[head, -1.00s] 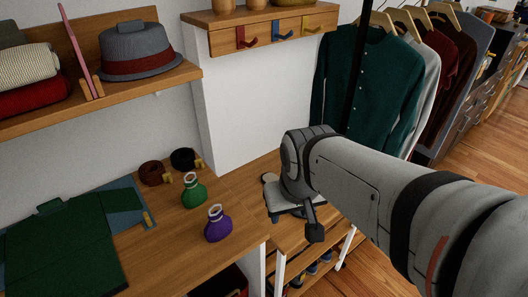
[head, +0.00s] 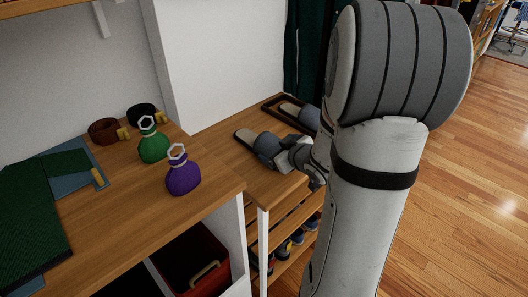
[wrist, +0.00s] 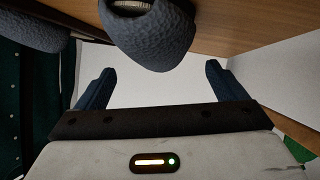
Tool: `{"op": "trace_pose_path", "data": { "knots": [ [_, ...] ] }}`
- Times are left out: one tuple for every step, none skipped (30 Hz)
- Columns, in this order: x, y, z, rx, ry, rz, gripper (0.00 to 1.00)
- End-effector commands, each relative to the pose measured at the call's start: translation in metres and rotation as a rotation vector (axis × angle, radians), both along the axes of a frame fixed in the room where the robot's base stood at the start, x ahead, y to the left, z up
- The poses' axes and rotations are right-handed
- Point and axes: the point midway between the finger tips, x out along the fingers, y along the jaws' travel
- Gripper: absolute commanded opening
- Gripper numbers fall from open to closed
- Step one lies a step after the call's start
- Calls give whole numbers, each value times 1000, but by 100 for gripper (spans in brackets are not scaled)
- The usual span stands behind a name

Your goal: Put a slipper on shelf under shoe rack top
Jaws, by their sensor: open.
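A blue-grey slipper with a pale insole (head: 258,143) lies on the wooden shoe rack top (head: 225,137). A second similar slipper (head: 300,112) lies behind it in a dark-framed tray, partly hidden by my arm. My gripper (head: 290,155) is low at the toe end of the nearer slipper, its fingers hard to make out in the head view. In the wrist view my gripper (wrist: 159,68) is open, with the slipper's rounded toe (wrist: 155,35) between and just beyond the fingertips. The other slipper (wrist: 35,30) is at upper left there. Whether fingers touch the slipper is unclear.
Slatted shelves (head: 283,232) under the rack top hold several shoes (head: 290,250). Left of it, a desk carries a green flask (head: 153,146), a purple flask (head: 183,178) and rolled belts (head: 104,131). A red box (head: 195,265) sits below. Wooden floor is open at right.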

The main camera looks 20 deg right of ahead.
Motion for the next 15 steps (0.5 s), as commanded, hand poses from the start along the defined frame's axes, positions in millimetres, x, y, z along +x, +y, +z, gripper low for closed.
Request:
{"op": "trace_pose_path", "data": {
  "knots": [
    [5,1,-4,2,-1,4,91],
    [8,2,-5,2,-2,4,91],
    [12,3,-7,3,-1,5,91],
    [15,3,-8,2,-1,5,91],
    [18,4,-9,1,-2,5,91],
    [22,4,-11,1,-2,5,91],
    [25,5,-12,1,-1,4,91],
    [29,6,-13,1,-1,4,91],
    [35,8,-16,0,1,5,91],
    [39,8,-17,1,0,4,91],
    [44,10,-18,1,-1,4,91],
    [50,11,-20,2,0,5,91],
    [53,11,-23,2,0,4,91],
    [57,11,-24,1,0,3,91],
    [61,12,-26,2,0,2,91]
  ]
}}
